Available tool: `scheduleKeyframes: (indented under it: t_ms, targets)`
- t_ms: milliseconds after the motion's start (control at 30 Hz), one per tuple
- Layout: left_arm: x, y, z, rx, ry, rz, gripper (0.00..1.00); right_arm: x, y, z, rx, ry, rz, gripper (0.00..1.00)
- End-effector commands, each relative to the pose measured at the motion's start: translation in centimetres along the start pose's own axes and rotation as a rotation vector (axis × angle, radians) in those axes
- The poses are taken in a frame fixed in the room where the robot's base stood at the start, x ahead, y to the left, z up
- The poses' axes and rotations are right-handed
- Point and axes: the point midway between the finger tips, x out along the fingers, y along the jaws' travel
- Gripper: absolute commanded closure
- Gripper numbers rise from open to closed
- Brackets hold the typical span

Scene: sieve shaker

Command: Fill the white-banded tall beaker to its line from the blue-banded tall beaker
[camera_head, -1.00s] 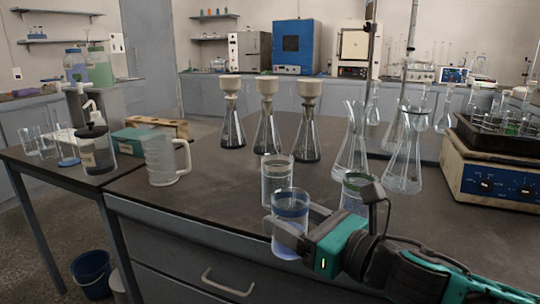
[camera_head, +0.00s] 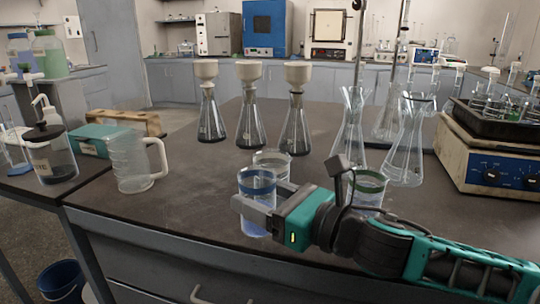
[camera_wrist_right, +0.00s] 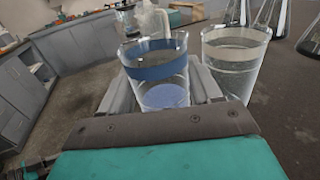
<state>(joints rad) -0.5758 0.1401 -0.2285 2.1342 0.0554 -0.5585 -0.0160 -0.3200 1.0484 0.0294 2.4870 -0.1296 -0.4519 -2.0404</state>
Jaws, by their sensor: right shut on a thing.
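The blue-banded tall beaker (camera_head: 257,207) is in the jaws of my right gripper (camera_head: 258,211), near the bench's front edge. It looks upright, with some pale bluish liquid low inside; it also shows in the right wrist view (camera_wrist_right: 160,72). I cannot tell whether its base touches the bench. The white-banded tall beaker (camera_head: 271,159) stands just behind it, partly hidden in the head view. In the right wrist view the white-banded beaker (camera_wrist_right: 232,62) stands to the right of the held one, with its pale band near the rim. My left gripper is not in view.
A green-banded beaker (camera_head: 369,184) stands behind my right arm, partly hidden. Glass flasks (camera_head: 405,145) stand behind it. Several funnel-topped flasks (camera_head: 250,120) stand farther back. A clear jug (camera_head: 134,160) is at the left. Bare bench lies between the jug and the beakers.

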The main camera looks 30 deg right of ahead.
Motion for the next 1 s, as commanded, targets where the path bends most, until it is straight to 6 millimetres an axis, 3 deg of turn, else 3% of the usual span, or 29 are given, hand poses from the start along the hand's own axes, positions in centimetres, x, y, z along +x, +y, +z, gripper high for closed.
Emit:
scheduleKeyframes:
  t_ms: [267,533,567,600,800,933,1000]
  targets:
    - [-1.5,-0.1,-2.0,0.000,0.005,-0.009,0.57,0.1,-0.3,2.9,0.045,0.016,0.000,0.74]
    - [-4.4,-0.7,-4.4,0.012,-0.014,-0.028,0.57,0.5,-1.1,8.0,0.163,0.064,-0.002,0.74]
    - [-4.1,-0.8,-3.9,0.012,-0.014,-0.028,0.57,0.5,-1.2,7.7,0.174,0.068,-0.001,0.74]
    - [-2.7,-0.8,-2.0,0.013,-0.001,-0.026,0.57,0.7,-1.4,5.8,0.175,0.067,-0.001,0.74]
    - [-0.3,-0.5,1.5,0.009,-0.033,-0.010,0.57,0.9,-1.8,6.0,0.213,0.079,0.000,0.74]
    - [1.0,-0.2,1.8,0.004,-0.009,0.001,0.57,0.7,-1.6,6.1,0.235,0.095,0.002,0.74]
    - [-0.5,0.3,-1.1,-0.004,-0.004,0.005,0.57,0.8,-2.1,8.1,0.299,0.120,-0.003,0.74]
